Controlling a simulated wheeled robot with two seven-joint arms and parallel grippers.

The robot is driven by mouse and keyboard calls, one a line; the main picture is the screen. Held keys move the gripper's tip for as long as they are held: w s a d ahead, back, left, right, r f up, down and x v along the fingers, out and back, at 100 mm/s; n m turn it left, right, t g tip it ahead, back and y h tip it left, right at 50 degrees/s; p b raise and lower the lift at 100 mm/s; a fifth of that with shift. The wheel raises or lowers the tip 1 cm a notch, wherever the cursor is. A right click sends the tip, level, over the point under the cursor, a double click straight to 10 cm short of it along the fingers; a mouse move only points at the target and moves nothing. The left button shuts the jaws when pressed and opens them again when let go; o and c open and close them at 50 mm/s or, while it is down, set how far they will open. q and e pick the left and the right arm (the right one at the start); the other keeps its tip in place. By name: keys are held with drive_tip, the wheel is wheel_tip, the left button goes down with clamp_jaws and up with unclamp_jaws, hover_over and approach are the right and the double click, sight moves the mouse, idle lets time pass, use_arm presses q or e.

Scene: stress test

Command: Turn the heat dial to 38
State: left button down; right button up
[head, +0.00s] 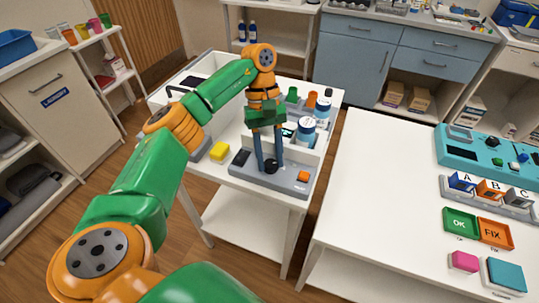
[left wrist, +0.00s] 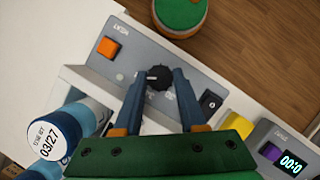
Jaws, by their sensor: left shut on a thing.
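The black heat dial (head: 271,166) sits on a grey control panel (head: 262,181) at the front edge of the middle table. My left gripper (head: 269,165) points down with its blue fingers on either side of the dial. The left wrist view shows the dial (left wrist: 159,78) between the fingertips, and the gripper (left wrist: 158,83) is shut on it. A white pointer mark on the dial faces left in the left wrist view. The scale marks around it are too small or covered to read. My right gripper is in neither view.
The panel has an orange button (left wrist: 107,47) and a black rocker switch (left wrist: 210,101). A yellow block (head: 219,151) and labelled jars (head: 306,130) stand nearby. A white table (head: 372,185) at the right has a clear left part.

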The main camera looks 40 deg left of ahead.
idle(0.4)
use_arm(q)
drive_tip(key=shift+c, duration=2.4)
unclamp_jaws()
drive_tip(key=p+v, duration=0.3)
drive_tip(key=v, duration=0.4)
